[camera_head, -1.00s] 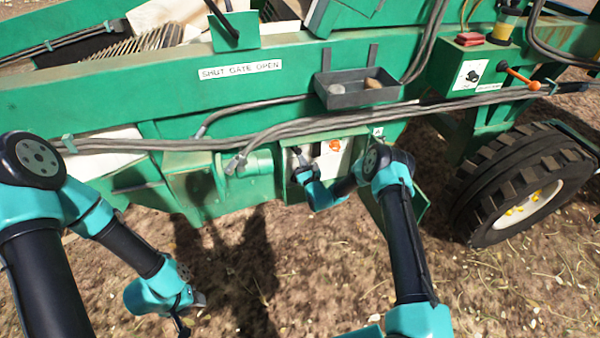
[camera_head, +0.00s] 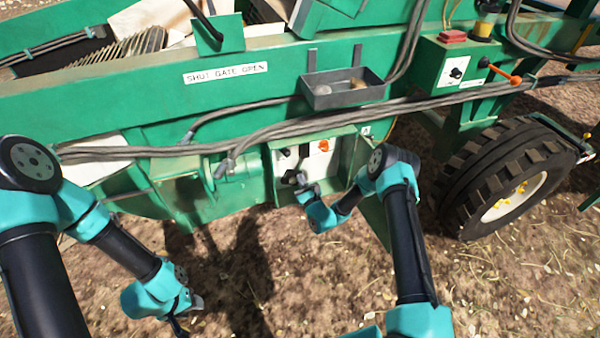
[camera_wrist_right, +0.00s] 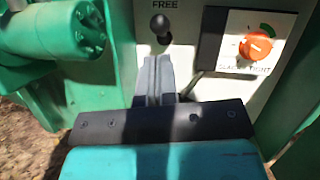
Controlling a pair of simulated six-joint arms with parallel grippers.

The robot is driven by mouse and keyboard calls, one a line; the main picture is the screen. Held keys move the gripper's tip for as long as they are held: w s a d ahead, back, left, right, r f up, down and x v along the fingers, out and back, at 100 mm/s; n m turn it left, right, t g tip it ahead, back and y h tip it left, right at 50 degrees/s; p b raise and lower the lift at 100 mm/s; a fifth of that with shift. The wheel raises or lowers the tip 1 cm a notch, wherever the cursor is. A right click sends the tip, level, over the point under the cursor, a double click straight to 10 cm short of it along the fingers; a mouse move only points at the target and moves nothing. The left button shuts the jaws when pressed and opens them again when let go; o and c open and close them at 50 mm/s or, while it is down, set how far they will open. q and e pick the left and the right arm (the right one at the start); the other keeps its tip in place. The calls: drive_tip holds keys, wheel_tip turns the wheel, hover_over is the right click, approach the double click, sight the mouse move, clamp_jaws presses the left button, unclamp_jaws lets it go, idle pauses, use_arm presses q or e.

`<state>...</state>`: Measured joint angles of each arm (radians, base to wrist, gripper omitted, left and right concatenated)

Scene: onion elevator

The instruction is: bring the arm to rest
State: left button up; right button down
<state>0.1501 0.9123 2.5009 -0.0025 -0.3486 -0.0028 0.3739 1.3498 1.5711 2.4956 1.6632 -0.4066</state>
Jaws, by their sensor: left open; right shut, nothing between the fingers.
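My right gripper (camera_head: 291,177) is at the white control panel (camera_head: 318,160) low on the green machine. In the right wrist view its shut grey fingers (camera_wrist_right: 158,78) are empty. A black ball-topped lever (camera_wrist_right: 160,27) under the label "FREE" stands just beyond the fingertips; whether they touch is unclear. An orange knob (camera_wrist_right: 256,46) marked for slack and tight sits to the right. My left gripper (camera_head: 184,325) hangs low over the soil at the lower left, open and empty, its fingers small in the picture.
A grey tray (camera_head: 342,97) with small lumps hangs on the green beam above the panel. Thick grey cables (camera_head: 400,108) cross the beam. A large tyre (camera_head: 490,185) stands at the right. Bare soil (camera_head: 330,270) lies below, between my arms.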

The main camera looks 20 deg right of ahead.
drive_tip(key=shift+s, duration=0.35)
drive_tip(key=s+a+f+n+g+y, duration=0.2)
drive_tip(key=s+a+n+g+y, duration=0.4)
drive_tip(key=s, duration=0.3)
drive_tip(key=s+a+f+n+g+y, duration=0.2)
drive_tip(key=s+a+n+g+y, duration=0.25)
drive_tip(key=s+a+g, duration=0.35)
drive_tip(key=s+d+f+n+g+h, duration=0.1)
drive_tip(key=s+d+n+g+h, duration=0.2)
drive_tip(key=s, duration=0.4)
drive_tip(key=s+d+f+n+g, duration=0.1)
drive_tip(key=s+n+g, duration=0.3)
drive_tip(key=s+g, duration=0.3)
drive_tip(key=s+d+n+h, duration=0.4)
drive_tip(key=s+d, duration=0.1)
drive_tip(key=s, duration=0.2)
drive_tip(key=w+d+r+n+t+h, duration=0.1)
drive_tip(key=w+d+n+t+h, duration=0.2)
drive_tip(key=d+n, duration=0.3)
drive_tip(key=shift+r+n+h, duration=0.3)
drive_tip(key=shift+n+h, duration=0.15)
drive_tip(key=shift+n, duration=0.8)
